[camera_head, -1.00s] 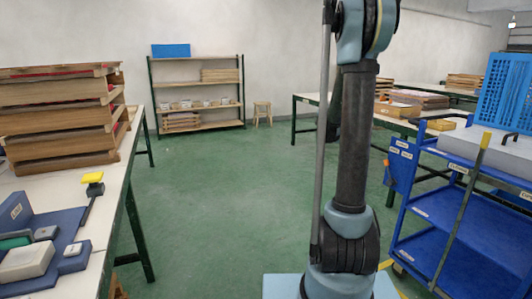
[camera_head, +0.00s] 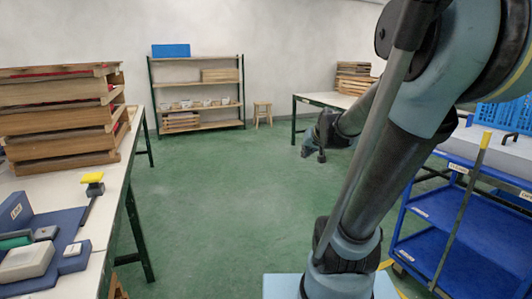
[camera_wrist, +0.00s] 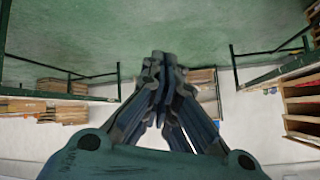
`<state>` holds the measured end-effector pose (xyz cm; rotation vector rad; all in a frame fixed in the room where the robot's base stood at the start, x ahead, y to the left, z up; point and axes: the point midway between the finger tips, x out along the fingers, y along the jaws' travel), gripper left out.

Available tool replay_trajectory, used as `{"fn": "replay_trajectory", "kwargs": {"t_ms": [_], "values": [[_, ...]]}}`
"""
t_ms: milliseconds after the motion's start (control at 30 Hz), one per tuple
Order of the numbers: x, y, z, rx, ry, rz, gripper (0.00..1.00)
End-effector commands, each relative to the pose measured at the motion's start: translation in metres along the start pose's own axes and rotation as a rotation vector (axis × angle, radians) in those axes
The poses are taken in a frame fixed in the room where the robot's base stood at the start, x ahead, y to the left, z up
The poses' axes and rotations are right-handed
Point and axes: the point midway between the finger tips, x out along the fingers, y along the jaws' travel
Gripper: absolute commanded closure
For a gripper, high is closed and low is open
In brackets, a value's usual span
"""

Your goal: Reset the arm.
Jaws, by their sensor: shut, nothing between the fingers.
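My arm stands at the right of the head view and leans over to the right, with its upper links close to the camera. My gripper (camera_head: 317,150) shows small and dark in the middle of the head view, above the open green floor. In the wrist view my gripper (camera_wrist: 162,68) has its fingers together with nothing between them. It touches nothing. The wrist view looks out over the floor, the wall and shelving, which appear upside down.
A left table (camera_head: 127,180) bears stacked wooden trays (camera_head: 60,118). A blue cart (camera_head: 450,215) stands close on the right, beside my arm. A shelf rack (camera_head: 197,90) and a stool (camera_head: 262,113) stand at the back wall. The green floor (camera_head: 215,210) between is clear.

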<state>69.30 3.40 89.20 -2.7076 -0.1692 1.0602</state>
Motion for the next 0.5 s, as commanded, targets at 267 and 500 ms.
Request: {"fn": "replay_trajectory", "kwargs": {"t_ms": [267, 500], "values": [[-0.043, 0.015, 0.115, -0.069, -0.264, 0.071, 1.00], [-0.083, 0.038, 0.206, -0.109, -0.479, 0.158, 1.00]]}}
